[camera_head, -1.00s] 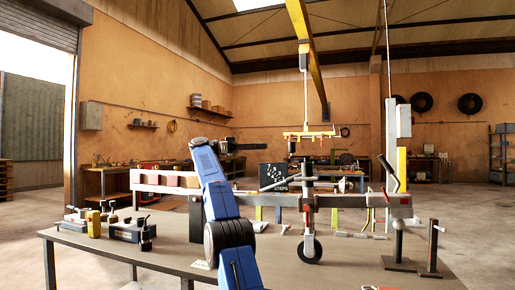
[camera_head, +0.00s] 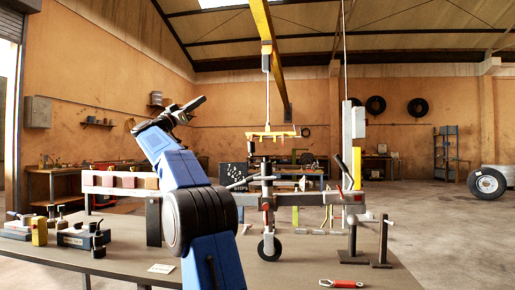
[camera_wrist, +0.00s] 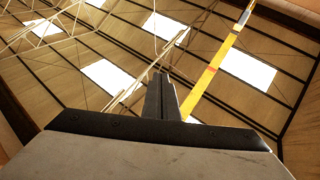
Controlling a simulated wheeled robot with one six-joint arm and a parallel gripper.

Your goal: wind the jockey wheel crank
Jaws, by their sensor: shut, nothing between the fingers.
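The jockey wheel (camera_head: 269,247) stands below the trailer drawbar (camera_head: 305,198) in the head view, right of my arm. Its upright post (camera_head: 267,190) passes through a red-marked clamp. A grey crank handle (camera_head: 240,183) reaches out to the left near the top of the post. My gripper (camera_head: 198,103) is raised above and left of the crank, well apart from it, pointing up and right. In the wrist view my gripper's dark fingers (camera_wrist: 162,98) are together, empty, with the roof behind them. The wrist view shows no part of the jockey wheel.
The bench (camera_head: 215,268) holds small tools at left and a red-ended wrench (camera_head: 341,284) at front. Two posts on bases (camera_head: 352,240) stand right of the wheel. A yellow hoist beam (camera_head: 272,134) hangs behind. A loose tyre (camera_head: 487,183) stands at far right.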

